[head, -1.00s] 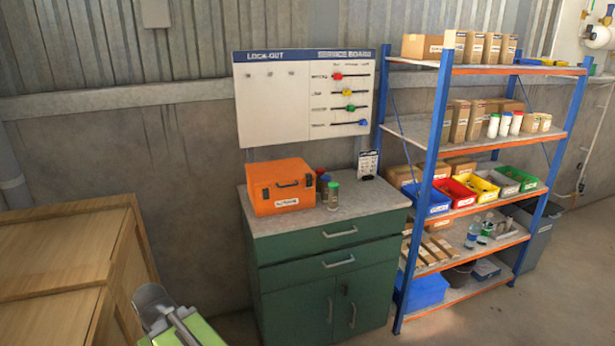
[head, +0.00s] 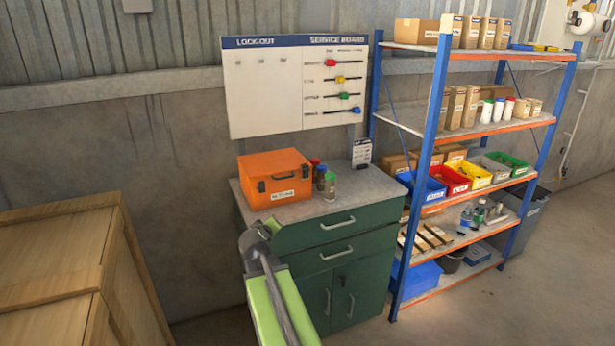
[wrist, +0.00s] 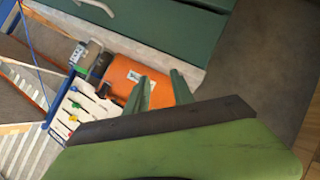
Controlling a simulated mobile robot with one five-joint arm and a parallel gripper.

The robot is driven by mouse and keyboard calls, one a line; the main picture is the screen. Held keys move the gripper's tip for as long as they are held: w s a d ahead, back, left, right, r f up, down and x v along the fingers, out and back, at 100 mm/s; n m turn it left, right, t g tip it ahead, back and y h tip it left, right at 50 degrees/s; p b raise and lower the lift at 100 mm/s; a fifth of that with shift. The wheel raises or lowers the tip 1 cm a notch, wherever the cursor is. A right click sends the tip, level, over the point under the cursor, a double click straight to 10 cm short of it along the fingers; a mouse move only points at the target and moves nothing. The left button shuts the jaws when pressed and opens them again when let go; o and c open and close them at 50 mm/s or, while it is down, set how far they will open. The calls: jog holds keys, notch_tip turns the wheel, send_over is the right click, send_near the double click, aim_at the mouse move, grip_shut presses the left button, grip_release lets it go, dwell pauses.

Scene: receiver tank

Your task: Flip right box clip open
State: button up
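The orange box (head: 275,160) stands shut on the grey top of the green cabinet. Small dark marks that look like clips show on its front, the right one (head: 305,171) near the right edge, with a dark handle between. Whether the clips are fastened is too small to tell. My gripper (head: 262,230) is in front of the cabinet, below and apart from the box. In the wrist view the two green fingers of my gripper (wrist: 161,78) stand apart with nothing between them, and the orange box (wrist: 122,74) lies beyond, partly hidden by them.
Several small jars (head: 328,184) stand just right of the box on the cabinet top (head: 365,190). A lock-out board (head: 262,90) is on the wall behind. A blue shelf rack (head: 430,150) stands to the right and a wooden crate (head: 60,250) to the left.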

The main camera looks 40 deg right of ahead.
jog(key=s+d+r+n+t+h, duration=0.1)
jog(key=s+d+r+n+t, duration=0.15)
jog(key=d+r, duration=0.35)
jog(key=s+d+r+n+t+h, duration=0.1)
jog(key=d+r+n+t+h, duration=0.2)
jog(key=d, duration=0.6)
jog(key=n+t+y+b, duration=0.1)
jog(key=n+t+y, duration=0.2)
jog(key=n+y, duration=0.5)
send_near(307, 171)
jog(key=shift+n+h, duration=0.45)
jog(key=shift+h, duration=0.25)
jog(key=x, duration=0.8)
jog(key=shift+w+a+f, duration=0.1)
jog(key=shift+w+f, duration=0.1)
jog(key=shift+w, duration=0.2)
grip_shut()
